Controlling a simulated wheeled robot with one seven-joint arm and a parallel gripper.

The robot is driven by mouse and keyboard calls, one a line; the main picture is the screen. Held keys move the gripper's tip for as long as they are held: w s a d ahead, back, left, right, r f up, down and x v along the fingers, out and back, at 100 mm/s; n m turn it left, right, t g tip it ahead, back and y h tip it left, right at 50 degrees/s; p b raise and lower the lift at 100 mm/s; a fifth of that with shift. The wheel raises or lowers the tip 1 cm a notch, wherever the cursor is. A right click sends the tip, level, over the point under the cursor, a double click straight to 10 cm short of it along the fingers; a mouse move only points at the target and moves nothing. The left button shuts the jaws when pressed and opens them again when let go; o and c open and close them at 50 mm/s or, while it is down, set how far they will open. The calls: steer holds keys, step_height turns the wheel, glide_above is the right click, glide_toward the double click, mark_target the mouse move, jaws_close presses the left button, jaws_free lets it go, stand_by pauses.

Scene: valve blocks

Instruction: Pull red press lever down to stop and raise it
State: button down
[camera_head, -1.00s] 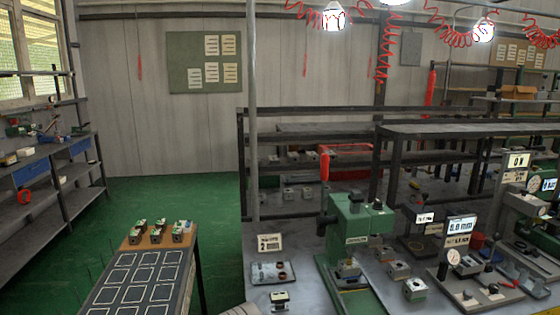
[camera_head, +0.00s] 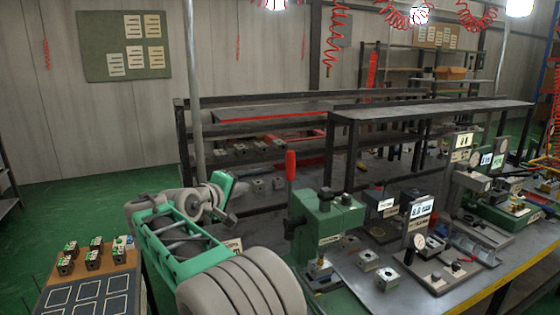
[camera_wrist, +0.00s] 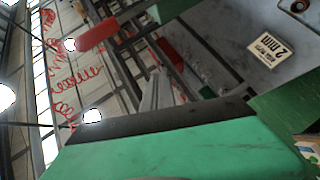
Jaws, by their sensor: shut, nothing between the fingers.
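The red press lever (camera_head: 291,166) stands upright at the left side of the green press (camera_head: 328,222). Its red handle (camera_wrist: 97,35) also shows at the upper left of the wrist view, with a short rod towards a green part. My gripper (camera_head: 230,214) is to the left of the lever, apart from it and a little lower in the picture. It is shut and empty. A large green surface with a dark edge fills the bottom of the wrist view and hides much there. A small block (camera_head: 319,268) sits under the press.
A "2 mm" sign (camera_wrist: 271,47) lies near the press in the wrist view. A dark shelf rack (camera_head: 430,116) is behind. A tray table (camera_head: 88,296) with several blocks is at lower left.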

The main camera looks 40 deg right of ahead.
steer(key=s+d+r+g+h+p, duration=0.2)
steer(key=d+r+h+p, duration=0.1)
steer(key=d, duration=0.9)
steer(key=shift+s+d+r+h, duration=0.2)
steer(key=shift+r+h, duration=0.4)
steer(key=shift+r, duration=0.45)
steer(key=shift+d+f, duration=0.1)
